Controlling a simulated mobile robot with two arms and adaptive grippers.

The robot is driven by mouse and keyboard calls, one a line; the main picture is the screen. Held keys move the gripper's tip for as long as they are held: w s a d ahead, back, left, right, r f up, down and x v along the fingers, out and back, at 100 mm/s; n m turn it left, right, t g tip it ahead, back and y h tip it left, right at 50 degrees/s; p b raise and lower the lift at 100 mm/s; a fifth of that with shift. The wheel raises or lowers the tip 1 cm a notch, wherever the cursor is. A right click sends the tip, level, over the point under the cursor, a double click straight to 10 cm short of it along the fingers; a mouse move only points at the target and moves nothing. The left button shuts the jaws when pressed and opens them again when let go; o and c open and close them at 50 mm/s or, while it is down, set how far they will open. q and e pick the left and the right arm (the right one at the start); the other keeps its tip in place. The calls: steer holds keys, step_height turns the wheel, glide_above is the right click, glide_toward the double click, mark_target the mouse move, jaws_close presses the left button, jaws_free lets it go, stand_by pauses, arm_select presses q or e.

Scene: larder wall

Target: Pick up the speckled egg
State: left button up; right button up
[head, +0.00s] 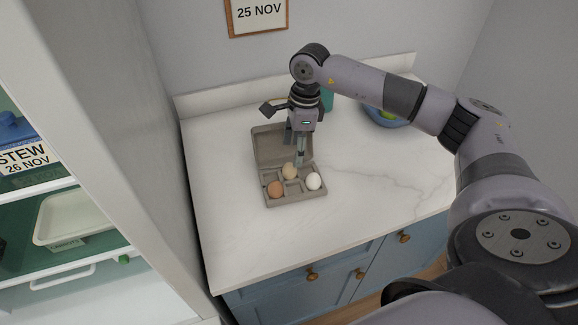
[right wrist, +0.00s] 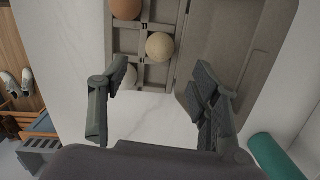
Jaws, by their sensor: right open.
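An open grey egg carton (head: 296,200) sits on the white counter, its lid tipped back toward the wall. The pale tan egg (head: 290,171), which looks like the speckled one, is in a back compartment; it also shows in the right wrist view (right wrist: 160,46). A brown egg (head: 275,189) is at the front left and a white egg (head: 314,181) at the front right. My right gripper (head: 299,157) points down over the back of the carton, open and empty. In the right wrist view its fingers (right wrist: 158,78) are spread, with the tan egg ahead of the gap, apart from them. My left gripper is out of view.
A blue bowl (head: 384,118) with something green stands at the back right of the counter. A teal object (head: 327,98) stands behind my gripper. An open cabinet with shelves and a white tray (head: 72,216) is at the left. The counter's front is clear.

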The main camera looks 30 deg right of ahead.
mark_target(290, 163)
steer(key=shift+a+f, duration=0.1)
steer(key=shift+f, duration=0.55)
steer(key=shift+a+f+p, duration=0.1)
steer(key=shift+f+p, duration=0.15)
steer(key=shift+p, duration=0.1)
steer(key=f+p, duration=0.2)
steer(key=f, duration=0.1)
steer(key=shift+w+a+f, duration=0.2)
steer(key=shift+a+f, duration=0.05)
steer(key=shift+a, duration=0.15)
steer(key=shift+f, duration=0.6)
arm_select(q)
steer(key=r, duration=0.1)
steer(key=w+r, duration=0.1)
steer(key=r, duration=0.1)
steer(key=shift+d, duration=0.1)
arm_select(e)
steer(key=shift+c, duration=0.4)
steer(key=c, duration=0.6)
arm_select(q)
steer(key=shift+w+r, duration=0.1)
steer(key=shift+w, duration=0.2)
arm_select(e)
steer(key=c, duration=0.5)
steer(key=shift+r, duration=0.15)
steer(key=shift+c, duration=0.2)
